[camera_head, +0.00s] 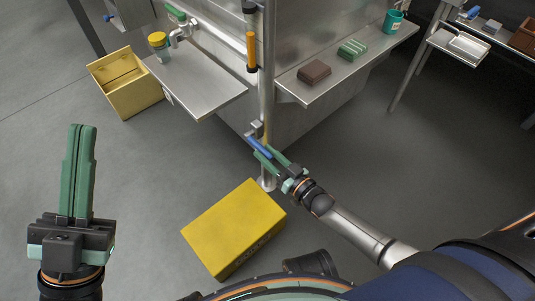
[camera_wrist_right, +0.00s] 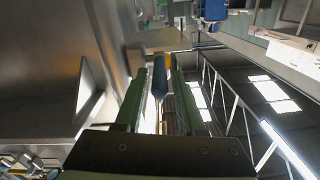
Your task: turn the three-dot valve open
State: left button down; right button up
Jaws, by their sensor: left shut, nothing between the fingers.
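A valve with a blue lever handle (camera_head: 258,145) sits low on the vertical pipe (camera_head: 267,105) in the head view. My right gripper (camera_head: 267,156) is at this handle, its two green fingers apart on either side of the handle's end. In the right wrist view the blue handle (camera_wrist_right: 160,72) lies between the fingertips, with what looks like a narrow gap; contact is unclear. No dot marks are readable on any valve. My left gripper (camera_head: 79,132) is shut and empty, over bare floor.
A yellow box (camera_head: 235,226) stands on the floor just below the pipe. An open yellow bin (camera_head: 126,92) stands at left. Steel shelves (camera_head: 196,80) flank the pipe; the right one (camera_head: 345,72) bears brown and green blocks and a teal cup.

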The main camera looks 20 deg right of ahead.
grip_shut()
dwell(1.1)
